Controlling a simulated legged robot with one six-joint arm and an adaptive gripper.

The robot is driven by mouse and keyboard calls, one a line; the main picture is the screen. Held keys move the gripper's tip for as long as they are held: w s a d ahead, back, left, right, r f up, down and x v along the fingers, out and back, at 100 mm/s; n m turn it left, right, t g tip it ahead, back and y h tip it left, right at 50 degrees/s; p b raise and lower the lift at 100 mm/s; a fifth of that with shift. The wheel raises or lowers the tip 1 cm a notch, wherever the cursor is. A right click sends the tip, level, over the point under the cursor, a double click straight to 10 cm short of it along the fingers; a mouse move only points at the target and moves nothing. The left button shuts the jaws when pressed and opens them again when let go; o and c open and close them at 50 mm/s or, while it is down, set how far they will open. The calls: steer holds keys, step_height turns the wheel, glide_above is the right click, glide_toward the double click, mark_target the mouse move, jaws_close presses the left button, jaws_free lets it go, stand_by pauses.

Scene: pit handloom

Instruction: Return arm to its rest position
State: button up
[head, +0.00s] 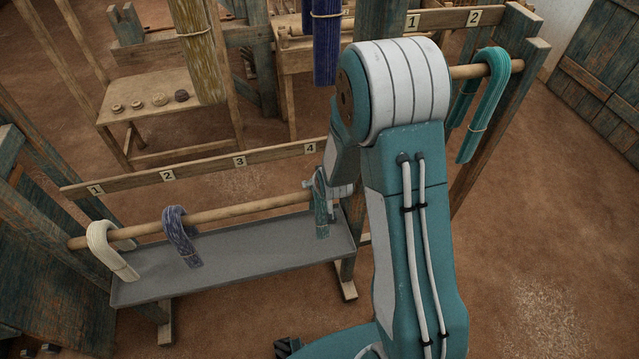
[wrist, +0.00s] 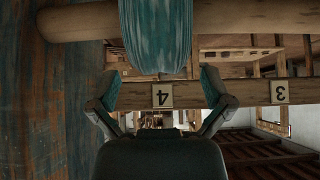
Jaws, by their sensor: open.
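My gripper (wrist: 158,76) is open in the wrist view, with its two fingers spread to either side and nothing between the tips. A teal yarn hank (wrist: 155,35) hangs over the wooden rod (wrist: 235,15) just beyond the fingertips. In the head view this hank (head: 321,208) hangs at the right end of the lower rod (head: 240,210), by the label 4. My gripper (head: 335,190) is close beside it there, mostly hidden behind the hank and my arm. My arm stands raised across the middle right of the head view.
A white hank (head: 110,250) and a blue-purple hank (head: 180,238) hang on the same rod above a grey tray (head: 240,262). A green hank (head: 483,105) hangs on a right-hand rack near label 2. Gold (head: 198,50) and dark blue (head: 326,40) hanks hang at the back.

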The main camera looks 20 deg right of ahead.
steer(key=shift+r, duration=2.25)
steer(key=s+r+g, duration=0.1)
steer(key=s+r, duration=0.4)
steer(key=r, duration=0.3)
steer(key=s+r, duration=0.6)
steer(key=r, duration=0.3)
steer(key=s+r, duration=0.3)
steer(key=s, duration=0.5)
steer(key=s+r+g, duration=0.1)
steer(key=s+r, duration=0.3)
steer(key=s, duration=0.4)
steer(key=shift+s+r, duration=0.15)
steer(key=shift+s, duration=0.1)
steer(key=shift+c, duration=0.3)
